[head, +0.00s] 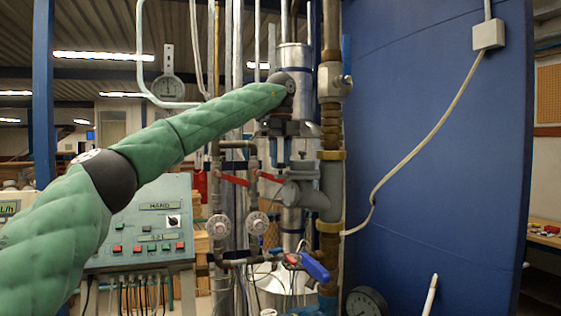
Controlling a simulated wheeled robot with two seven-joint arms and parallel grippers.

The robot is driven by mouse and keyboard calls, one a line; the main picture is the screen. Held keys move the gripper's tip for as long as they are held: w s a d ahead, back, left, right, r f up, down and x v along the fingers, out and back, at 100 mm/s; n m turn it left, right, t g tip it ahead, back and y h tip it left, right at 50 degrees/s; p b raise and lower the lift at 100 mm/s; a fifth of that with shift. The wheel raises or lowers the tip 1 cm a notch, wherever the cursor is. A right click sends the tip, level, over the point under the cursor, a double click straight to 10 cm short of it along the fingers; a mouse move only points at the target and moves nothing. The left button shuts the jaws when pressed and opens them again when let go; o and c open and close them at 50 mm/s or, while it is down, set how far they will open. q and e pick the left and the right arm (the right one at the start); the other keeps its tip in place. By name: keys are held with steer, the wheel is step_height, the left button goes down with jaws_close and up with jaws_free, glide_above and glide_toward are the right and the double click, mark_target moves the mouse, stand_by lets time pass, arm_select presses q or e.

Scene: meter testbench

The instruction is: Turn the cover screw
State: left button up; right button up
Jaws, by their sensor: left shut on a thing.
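My left arm comes in from the left, and my left gripper (281,160) points down in front of the pipes. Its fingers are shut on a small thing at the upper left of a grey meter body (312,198). That thing sits where the cover screw would be, but the fingers hide it, and I cannot make out its shape or how far it is turned. The meter body joins a brown vertical pipe (331,176) on its right. My right gripper is not in view.
Red-handled valves (234,179) and two round white handwheels (218,226) stand left of the meter. A blue valve handle (315,267) is below. A control panel (145,225) stands at left, a large blue tank (440,150) at right.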

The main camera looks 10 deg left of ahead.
arm_select(q)
steer(key=shift+n+b, duration=0.35)
steer(key=shift+n, duration=0.75)
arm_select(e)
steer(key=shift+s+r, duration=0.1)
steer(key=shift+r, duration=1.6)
arm_select(q)
steer(key=o, duration=0.7)
steer(key=shift+o, duration=1.4)
steer(key=shift+a, duration=0.1)
steer(key=shift+s, duration=0.1)
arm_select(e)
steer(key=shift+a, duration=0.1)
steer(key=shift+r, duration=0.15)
arm_select(q)
steer(key=shift+r, duration=0.2)
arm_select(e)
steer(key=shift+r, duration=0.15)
